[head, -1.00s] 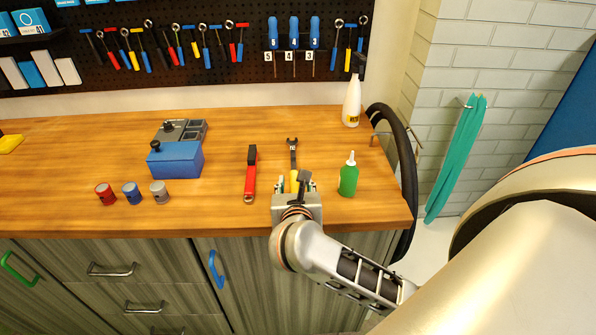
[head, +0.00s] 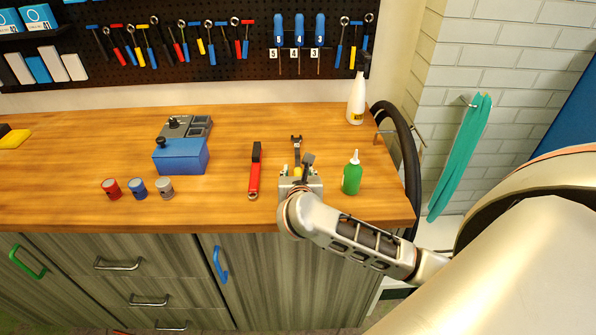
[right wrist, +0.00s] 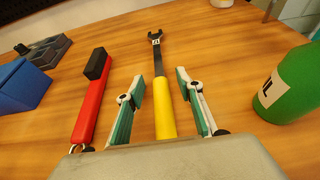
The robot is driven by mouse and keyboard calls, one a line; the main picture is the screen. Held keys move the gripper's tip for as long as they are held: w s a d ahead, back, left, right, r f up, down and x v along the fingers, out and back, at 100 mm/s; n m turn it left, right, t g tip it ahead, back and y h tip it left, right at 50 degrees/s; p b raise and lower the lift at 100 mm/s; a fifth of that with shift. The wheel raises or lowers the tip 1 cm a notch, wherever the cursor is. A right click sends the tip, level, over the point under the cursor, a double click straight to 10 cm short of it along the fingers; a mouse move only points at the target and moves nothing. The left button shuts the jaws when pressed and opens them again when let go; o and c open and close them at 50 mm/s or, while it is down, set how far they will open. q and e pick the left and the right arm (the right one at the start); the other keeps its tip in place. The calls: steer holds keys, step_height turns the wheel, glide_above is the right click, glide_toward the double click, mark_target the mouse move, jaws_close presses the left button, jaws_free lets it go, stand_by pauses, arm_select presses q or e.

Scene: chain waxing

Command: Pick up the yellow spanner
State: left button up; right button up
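The yellow spanner (right wrist: 164,105) lies on the wooden bench, its dark open-ended head pointing away from me. In the head view its head (head: 297,145) shows just beyond my right gripper, which hides most of the handle. My right gripper (head: 299,173) is low over the bench. In the right wrist view the right gripper (right wrist: 156,82) is open, with one teal-padded finger on each side of the yellow handle. A gap shows between the handle and each finger. My left gripper is not in view.
A red tool (head: 254,172) lies just left of the spanner. A green bottle (head: 352,173) stands close on the right. A blue box (head: 181,157) and several small cans (head: 138,189) are farther left. A white bottle (head: 356,100) stands at the back. The front bench edge lies under my right arm.

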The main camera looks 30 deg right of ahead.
jaws_close()
steer(key=shift+r, duration=0.1)
